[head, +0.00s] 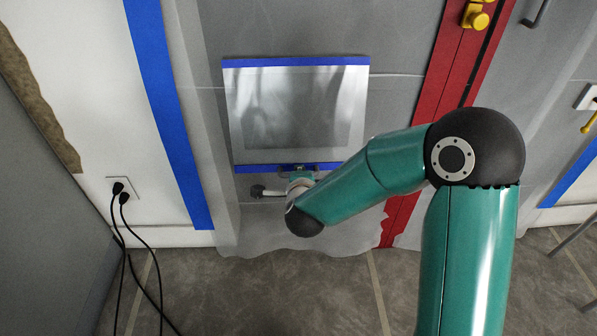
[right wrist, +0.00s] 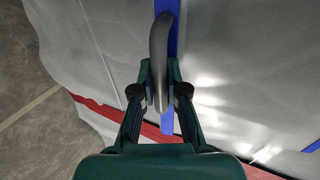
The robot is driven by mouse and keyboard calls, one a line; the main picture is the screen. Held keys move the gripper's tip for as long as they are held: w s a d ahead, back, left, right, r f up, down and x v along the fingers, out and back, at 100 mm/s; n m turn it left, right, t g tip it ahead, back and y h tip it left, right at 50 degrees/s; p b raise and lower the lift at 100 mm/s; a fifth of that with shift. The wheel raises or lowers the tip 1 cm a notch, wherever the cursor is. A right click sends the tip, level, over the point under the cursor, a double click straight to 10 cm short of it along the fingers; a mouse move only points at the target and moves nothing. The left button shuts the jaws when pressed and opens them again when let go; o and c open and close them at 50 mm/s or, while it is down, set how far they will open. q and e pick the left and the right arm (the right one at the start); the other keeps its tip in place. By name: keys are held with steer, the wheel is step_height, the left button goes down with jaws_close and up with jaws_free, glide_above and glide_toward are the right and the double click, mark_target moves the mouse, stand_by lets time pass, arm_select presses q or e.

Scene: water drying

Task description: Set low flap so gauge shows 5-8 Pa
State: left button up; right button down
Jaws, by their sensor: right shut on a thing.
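The low flap (head: 292,105) is a pale, shiny square panel set low in the grey plastic sheeting, with blue tape along its top and bottom edges. In the right wrist view a curved grey handle (right wrist: 160,45) stands in front of a blue tape strip. My right gripper (right wrist: 160,95) is shut on this handle, one finger on each side. In the head view my right gripper (head: 301,177) is at the flap's bottom edge, partly hidden by my own arm. No gauge shows in either view. My left gripper is not in view.
Red strips (head: 447,75) with a yellow knob (head: 478,19) run down the sheeting at the right. A wall socket (head: 120,188) with black cables is at the left. Blue tape (head: 165,110) runs down the left side. The grey tiled floor (head: 300,290) before the sheeting is clear.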

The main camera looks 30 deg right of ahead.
steer(key=c, duration=1.2)
jaws_free()
steer(key=shift+f, duration=0.1)
steer(key=v, duration=1.2)
steer(key=shift+d, duration=0.15)
